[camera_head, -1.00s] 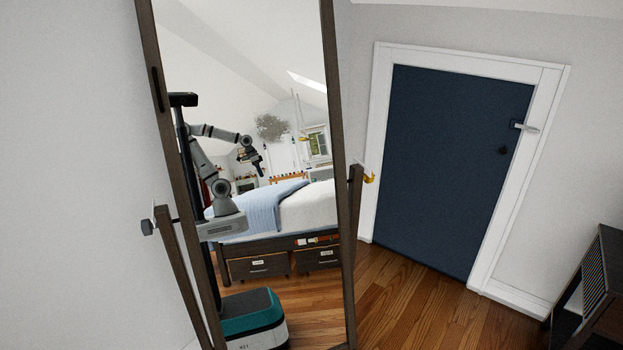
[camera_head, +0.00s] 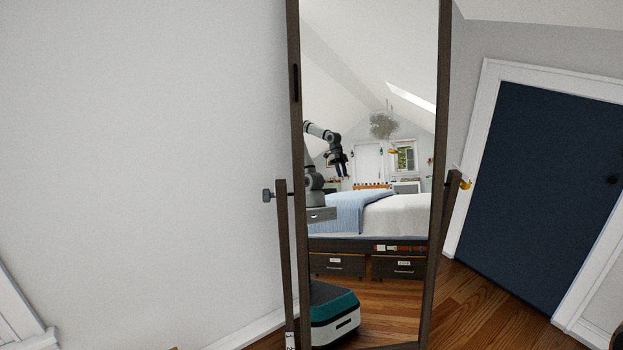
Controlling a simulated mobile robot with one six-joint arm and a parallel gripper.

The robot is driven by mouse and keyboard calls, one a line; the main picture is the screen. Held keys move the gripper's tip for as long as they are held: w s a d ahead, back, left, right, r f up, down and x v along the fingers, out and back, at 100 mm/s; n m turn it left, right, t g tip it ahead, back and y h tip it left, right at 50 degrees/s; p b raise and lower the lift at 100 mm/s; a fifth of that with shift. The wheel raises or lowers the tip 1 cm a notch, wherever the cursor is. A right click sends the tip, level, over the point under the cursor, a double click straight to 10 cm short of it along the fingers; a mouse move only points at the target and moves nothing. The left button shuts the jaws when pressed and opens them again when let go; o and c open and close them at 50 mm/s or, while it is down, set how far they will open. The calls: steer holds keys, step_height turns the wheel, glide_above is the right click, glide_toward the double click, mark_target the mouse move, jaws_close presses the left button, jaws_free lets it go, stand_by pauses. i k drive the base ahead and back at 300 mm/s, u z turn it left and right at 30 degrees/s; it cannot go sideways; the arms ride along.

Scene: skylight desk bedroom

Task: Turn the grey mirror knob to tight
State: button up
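A tall standing mirror (camera_head: 365,285) in a dark wooden frame (camera_head: 294,130) stands ahead, right of the picture's middle. The grey knob (camera_head: 268,195) sticks out at its left side, at the top of the left support post (camera_head: 285,260). A yellow knob (camera_head: 465,184) sits on the right post. The knob is small here and its setting cannot be read. My gripper is not directly in view. Only its reflection (camera_head: 341,165) shows in the mirror, small, dark and apart from the knob; its fingers are too small to judge.
A plain wall (camera_head: 140,150) fills the left side, with a white frame edge (camera_head: 18,315) at lower left. A dark blue door (camera_head: 545,190) in a white frame is at right. Wooden floor (camera_head: 485,305) shows between mirror and door. A bed appears in the reflection.

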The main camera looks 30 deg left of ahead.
mark_target(267, 196)
steer(key=u, duration=0.85)
steer(key=i, duration=1.45)
